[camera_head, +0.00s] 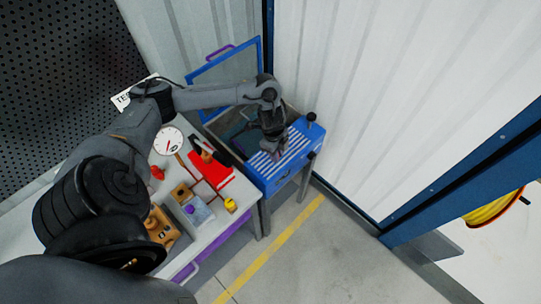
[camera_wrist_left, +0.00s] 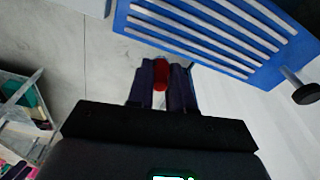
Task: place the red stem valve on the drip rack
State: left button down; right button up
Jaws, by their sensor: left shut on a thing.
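The red stem valve (camera_wrist_left: 161,76) is between the two dark fingers of my left gripper (camera_wrist_left: 161,88) in the left wrist view. In the head view the left gripper (camera_head: 278,150) is over the slatted top of the blue unit, and I cannot make out the valve there. The drip rack (camera_head: 292,148) is the blue top with white slats. It also shows in the left wrist view (camera_wrist_left: 215,27), above and to the right of the fingers. I cannot tell how high the valve is above it. My right gripper is not in view.
The blue unit's lid (camera_head: 232,68) stands open behind the arm. A dark knob (camera_head: 311,117) rises at the rack's right corner. A workbench to the left holds a red case (camera_head: 213,178), a gauge (camera_head: 167,140) and a yellow part (camera_head: 230,205). Floor in front is clear.

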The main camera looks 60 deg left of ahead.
pick_arm(q)
jog(key=a+f, duration=0.1)
jog(key=a, duration=0.2)
jog(key=a+f, duration=0.1)
jog(key=shift+s+a+f, duration=0.15)
jog(key=shift+f, duration=2.1)
jog(key=shift+f, duration=0.1)
jog(key=c, duration=1)
grip_release()
